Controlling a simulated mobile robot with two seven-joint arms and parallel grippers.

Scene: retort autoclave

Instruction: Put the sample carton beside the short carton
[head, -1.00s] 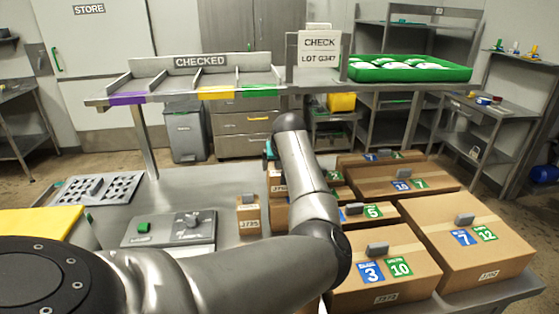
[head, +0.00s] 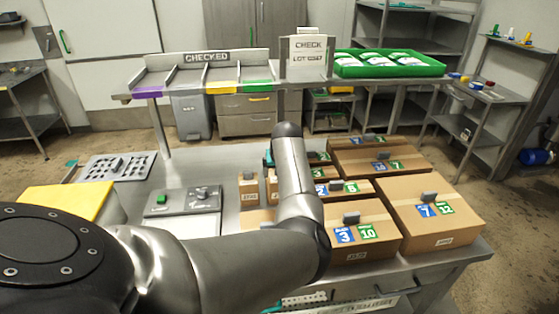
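Several brown cartons stand on the grey table. A small upright carton (head: 249,190) with a white label stands left of my forearm. Another carton (head: 257,218) shows partly in front of it, cut off by my arm. I cannot tell which is the sample carton or the short carton. My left arm crosses the front and its forearm points away over the cartons. A dark and teal part of my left gripper (head: 268,158) shows at the far end of the forearm. Its fingers, and anything between them, are hidden. My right gripper is not in view.
Larger cartons with blue and green number labels, such as one marked 3 and 10 (head: 358,232), fill the right side. A grey device (head: 184,200), perforated plate (head: 118,167) and yellow-topped box (head: 65,200) lie left. A CHECKED rack (head: 205,72) and green tray (head: 388,64) stand behind.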

